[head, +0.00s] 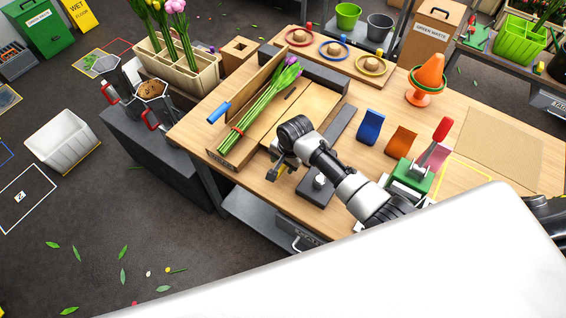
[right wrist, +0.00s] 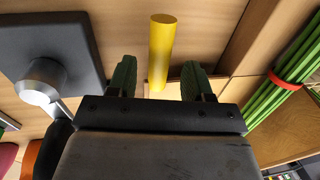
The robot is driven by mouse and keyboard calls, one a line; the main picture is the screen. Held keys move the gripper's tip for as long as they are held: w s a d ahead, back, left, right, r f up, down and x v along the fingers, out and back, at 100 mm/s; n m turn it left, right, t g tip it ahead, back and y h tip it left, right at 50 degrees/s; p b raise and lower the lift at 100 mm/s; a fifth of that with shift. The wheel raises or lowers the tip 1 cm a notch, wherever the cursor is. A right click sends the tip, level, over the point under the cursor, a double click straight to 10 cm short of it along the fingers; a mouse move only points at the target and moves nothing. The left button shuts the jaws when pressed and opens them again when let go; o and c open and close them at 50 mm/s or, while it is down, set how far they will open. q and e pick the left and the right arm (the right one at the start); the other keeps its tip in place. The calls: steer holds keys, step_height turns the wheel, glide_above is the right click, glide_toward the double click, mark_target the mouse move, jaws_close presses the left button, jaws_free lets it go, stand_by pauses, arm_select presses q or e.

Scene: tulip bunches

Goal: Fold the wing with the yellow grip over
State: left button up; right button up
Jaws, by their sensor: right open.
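In the right wrist view, the band and stems (right wrist: 290,75) are at the right. The yellow grip (right wrist: 162,52) is a short rod standing out between the two fingers of my right gripper (right wrist: 157,80). The fingers are open, with a gap on each side of it. In the head view, my right gripper (head: 281,169) is at the jig's near right corner and largely hides the grip. A flat wooden panel (head: 311,103) lies right of the tulips. My left gripper is out of view.
A blue grip (head: 219,113) sticks out at the jig's left side. A dark block with a knob (head: 316,186) stands close to my right gripper.

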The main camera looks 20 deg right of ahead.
steer(key=shift+a+f, duration=0.1)
steer(key=shift+f, duration=0.7)
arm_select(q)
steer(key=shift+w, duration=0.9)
arm_select(e)
steer(key=shift+w, duration=0.1)
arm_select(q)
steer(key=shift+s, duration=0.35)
arm_select(e)
jaws_close()
